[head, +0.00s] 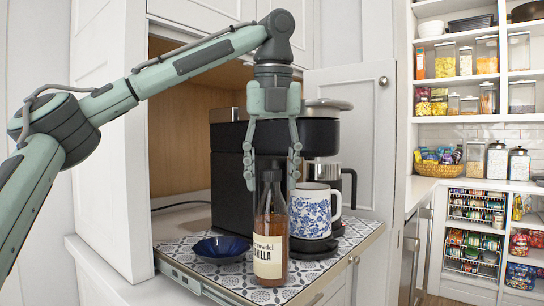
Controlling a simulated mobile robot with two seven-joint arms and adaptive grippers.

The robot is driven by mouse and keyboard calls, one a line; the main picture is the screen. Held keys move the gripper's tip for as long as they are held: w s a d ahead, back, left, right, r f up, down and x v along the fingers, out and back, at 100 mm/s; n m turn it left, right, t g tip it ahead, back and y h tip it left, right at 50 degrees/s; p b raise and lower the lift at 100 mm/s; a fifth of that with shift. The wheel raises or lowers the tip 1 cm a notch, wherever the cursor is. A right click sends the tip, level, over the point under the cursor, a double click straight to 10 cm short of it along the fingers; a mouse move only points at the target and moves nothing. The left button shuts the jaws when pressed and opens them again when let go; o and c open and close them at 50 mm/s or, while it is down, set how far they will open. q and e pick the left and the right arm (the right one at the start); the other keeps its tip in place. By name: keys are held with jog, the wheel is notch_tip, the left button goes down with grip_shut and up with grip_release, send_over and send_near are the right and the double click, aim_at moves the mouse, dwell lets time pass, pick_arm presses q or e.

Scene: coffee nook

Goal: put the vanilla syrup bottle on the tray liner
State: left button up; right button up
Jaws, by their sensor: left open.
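The vanilla syrup bottle (270,235) is brown with a dark cap and a cream label reading "VANILLA". It stands upright on the patterned grey-and-white tray liner (304,271), near its front edge. My left gripper (271,183) points straight down above the bottle. Its fingers are spread on either side of the dark cap, with gaps visible, so it is open and not holding the bottle. My right gripper is not in view.
A dark blue bowl (221,249) sits left of the bottle on the liner. A blue-flowered white mug (311,211) stands close behind right, at the black coffee machine (228,180). An open cabinet door (368,130) stands at right.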

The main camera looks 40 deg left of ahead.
pick_arm(q)
notch_tip(320, 180, up, 12)
jog(key=s+d, duration=0.1)
jog(key=shift+s, duration=0.2)
jog(key=shift+d+f, duration=0.1)
jog(key=shift+f, duration=0.05)
dwell(0.4)
